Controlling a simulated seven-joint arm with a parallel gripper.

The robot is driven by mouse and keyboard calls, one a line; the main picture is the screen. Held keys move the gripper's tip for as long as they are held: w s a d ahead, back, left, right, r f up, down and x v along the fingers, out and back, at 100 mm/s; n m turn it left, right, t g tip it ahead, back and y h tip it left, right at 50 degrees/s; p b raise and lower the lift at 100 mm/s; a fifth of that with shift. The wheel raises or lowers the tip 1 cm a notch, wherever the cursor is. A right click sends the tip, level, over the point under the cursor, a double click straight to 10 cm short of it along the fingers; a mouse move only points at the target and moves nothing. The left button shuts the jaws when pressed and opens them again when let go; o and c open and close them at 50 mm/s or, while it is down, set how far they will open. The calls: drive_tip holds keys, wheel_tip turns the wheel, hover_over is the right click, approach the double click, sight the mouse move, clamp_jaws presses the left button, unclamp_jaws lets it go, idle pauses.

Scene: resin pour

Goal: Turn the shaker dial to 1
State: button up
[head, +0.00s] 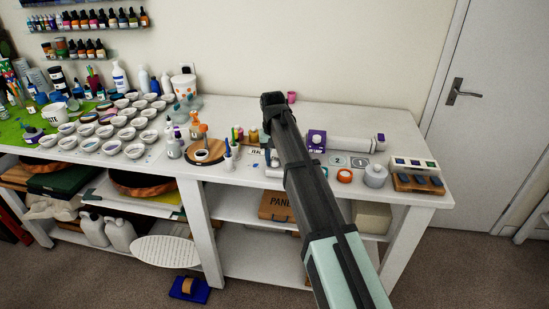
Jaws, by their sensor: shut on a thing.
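A white device with a purple square front (316,141) stands on the white workbench, just right of my arm, and a white cylinder lies beside it to the right. It may be the shaker, but I cannot tell for sure. I cannot make out a dial or its numbers. My dark arm crosses the middle of the view and ends over the back of the bench. I cannot see my gripper's fingers or what they touch; the arm covers that part.
A round wooden board (188,157) and several white cups fill the left.

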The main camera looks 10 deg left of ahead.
sight(274, 160)
drive_tip(key=n, duration=0.4)
drive_tip(key=shift+n, duration=2.2)
drive_tip(key=o, duration=1)
drive_tip(key=shift+o, duration=0.2)
wheel_tip(274, 160, up, 14)
drive_tip(key=shift+s, duration=0.15)
drive_tip(key=shift+a+f, duration=0.1)
